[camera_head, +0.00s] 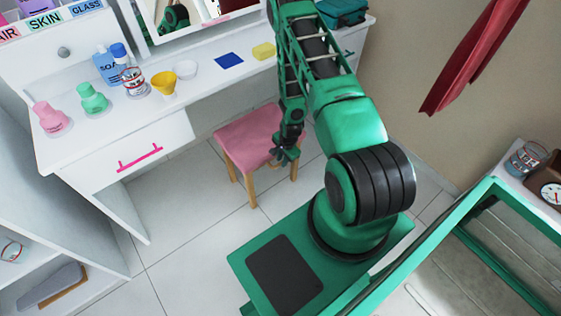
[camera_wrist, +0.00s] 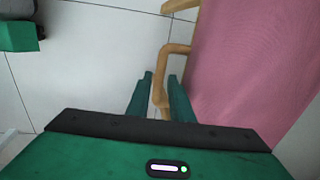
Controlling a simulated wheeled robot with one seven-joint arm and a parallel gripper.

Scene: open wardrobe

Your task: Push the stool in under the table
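The stool has a pink seat (camera_head: 246,138) and pale wooden legs. It stands at the front of the white table (camera_head: 110,132), with the far part of its seat at or beneath the tabletop edge. My gripper (camera_head: 285,154) is low, at the right side of the seat. In the wrist view the pink seat (camera_wrist: 250,65) fills the right side. A curved wooden bar (camera_wrist: 161,88) of the stool passes between the two fingers of my gripper (camera_wrist: 161,76). The fingers are apart, and I see no clear grip on the bar. My arm hides part of the stool's right side.
Bottles, a yellow cup (camera_head: 163,84) and a blue cloth-like square (camera_head: 229,61) are on the tabletop. A drawer with a pink handle (camera_head: 139,157) is left of the stool. A red hanging cloth (camera_head: 470,60) is at right. The tiled floor (camera_head: 185,245) in front is clear.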

